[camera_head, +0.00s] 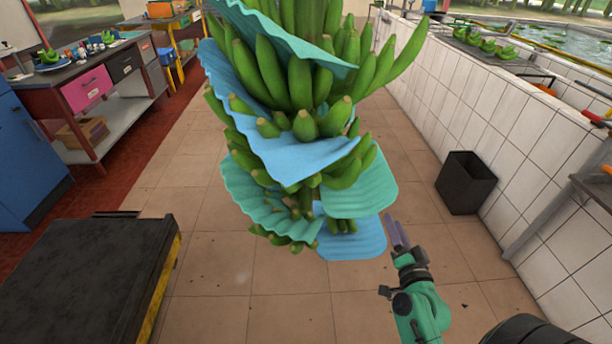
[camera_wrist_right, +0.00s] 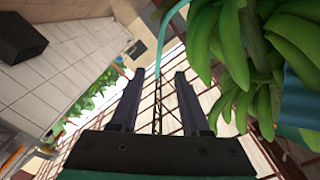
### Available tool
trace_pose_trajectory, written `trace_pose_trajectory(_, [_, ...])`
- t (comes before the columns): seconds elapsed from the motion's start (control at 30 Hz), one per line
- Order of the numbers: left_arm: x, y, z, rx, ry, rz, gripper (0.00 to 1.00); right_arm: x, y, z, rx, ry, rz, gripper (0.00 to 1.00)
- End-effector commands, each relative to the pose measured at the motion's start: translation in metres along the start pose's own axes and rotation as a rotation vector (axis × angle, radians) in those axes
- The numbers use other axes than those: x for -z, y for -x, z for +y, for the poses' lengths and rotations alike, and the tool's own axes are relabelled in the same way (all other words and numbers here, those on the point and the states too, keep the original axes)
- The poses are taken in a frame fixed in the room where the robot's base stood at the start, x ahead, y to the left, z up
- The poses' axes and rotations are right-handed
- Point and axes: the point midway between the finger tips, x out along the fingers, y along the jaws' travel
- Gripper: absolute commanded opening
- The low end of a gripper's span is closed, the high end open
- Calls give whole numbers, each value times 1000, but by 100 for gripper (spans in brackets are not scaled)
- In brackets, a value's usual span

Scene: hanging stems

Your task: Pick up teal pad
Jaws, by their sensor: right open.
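A hanging stem of green bananas (camera_head: 300,85) fills the middle of the head view, with wavy pads between its hands. Teal pads show at the top (camera_head: 290,38), lower left (camera_head: 250,198) and lower right (camera_head: 362,190). Blue pads show at the upper left (camera_head: 222,72), across the middle (camera_head: 285,155) and at the bottom (camera_head: 350,242). My right gripper (camera_head: 397,236) is open and empty, to the right of the lowest pads. In the right wrist view, a thin teal pad edge (camera_wrist_right: 168,32) shows beyond the fingers (camera_wrist_right: 158,85), with bananas (camera_wrist_right: 235,50) to the right. My left gripper is out of view.
A black bin (camera_head: 466,182) stands by the white tiled wall (camera_head: 450,95) on the right. A dark platform with a yellow edge (camera_head: 90,280) is at lower left. A workbench (camera_head: 95,85) is at upper left.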

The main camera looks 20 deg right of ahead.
Motion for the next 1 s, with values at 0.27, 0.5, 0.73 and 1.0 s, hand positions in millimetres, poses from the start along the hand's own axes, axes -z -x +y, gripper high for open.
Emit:
trace_pose_trajectory(0.27, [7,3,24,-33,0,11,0,14,-46,-9,15,-16,29,46])
trace_pose_trajectory(0.5, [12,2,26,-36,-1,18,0,12,-92,-8,13,-12,24,46])
trace_pose_trajectory(0.73, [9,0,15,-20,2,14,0,15,-129,-10,15,-13,25,46])
trace_pose_trajectory(1.0, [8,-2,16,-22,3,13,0,15,-146,-10,12,-10,21,46])
